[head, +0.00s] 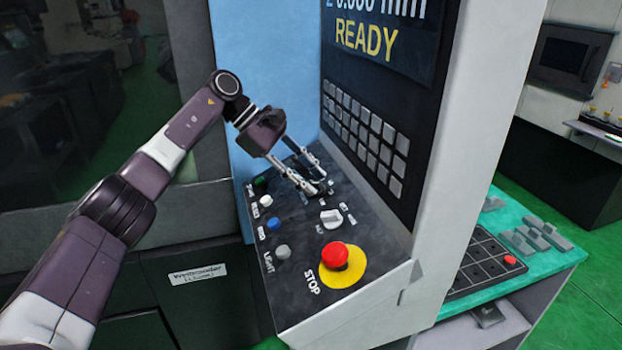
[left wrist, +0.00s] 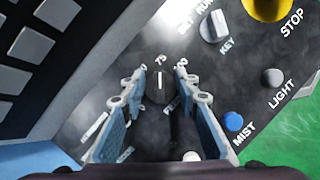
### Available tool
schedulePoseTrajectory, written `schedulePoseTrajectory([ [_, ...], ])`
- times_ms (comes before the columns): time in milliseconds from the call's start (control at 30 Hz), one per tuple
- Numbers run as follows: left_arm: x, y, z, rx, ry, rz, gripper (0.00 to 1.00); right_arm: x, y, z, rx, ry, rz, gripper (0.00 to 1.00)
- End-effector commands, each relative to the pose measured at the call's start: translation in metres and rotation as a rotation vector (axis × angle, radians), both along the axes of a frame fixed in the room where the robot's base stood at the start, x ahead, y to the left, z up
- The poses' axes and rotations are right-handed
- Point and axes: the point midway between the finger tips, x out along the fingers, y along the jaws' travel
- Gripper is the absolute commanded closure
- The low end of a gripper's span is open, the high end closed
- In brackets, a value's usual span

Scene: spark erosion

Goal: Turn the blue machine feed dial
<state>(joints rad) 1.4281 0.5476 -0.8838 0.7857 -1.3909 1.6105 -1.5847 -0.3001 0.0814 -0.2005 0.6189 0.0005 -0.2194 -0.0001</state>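The control panel (head: 320,260) of the blue machine slopes below its screen. My left gripper (head: 318,187) is over the upper part of this panel, fingers pointing down at it. In the left wrist view a dark dial with a white pointer line (left wrist: 160,84) shows between the two fingertips (left wrist: 161,74). The fingers stand apart on either side of it; I cannot tell whether they touch it. In the head view the fingers mostly hide this dial. Its label is not readable. My right gripper is not in view.
A silver key switch (head: 331,218) and a red stop button (head: 336,254) on a yellow base sit nearer the panel's front. Blue (head: 273,224), white and green buttons line the left. A grey keypad (head: 364,136) rises behind. A teal bench (head: 530,262) stands right.

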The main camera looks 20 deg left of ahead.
Motion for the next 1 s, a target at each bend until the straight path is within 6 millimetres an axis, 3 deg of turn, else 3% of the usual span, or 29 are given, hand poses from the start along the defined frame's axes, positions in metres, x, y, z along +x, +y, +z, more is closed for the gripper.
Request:
schedulePoseTrajectory([
  [500,-0.012,0.067,0.071,0.0,-0.002,0.003,0.71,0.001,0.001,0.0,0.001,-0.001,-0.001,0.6],
  [1000,-0.015,0.078,0.082,0.0,-0.001,0.001,0.71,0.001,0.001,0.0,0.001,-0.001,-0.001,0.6],
])
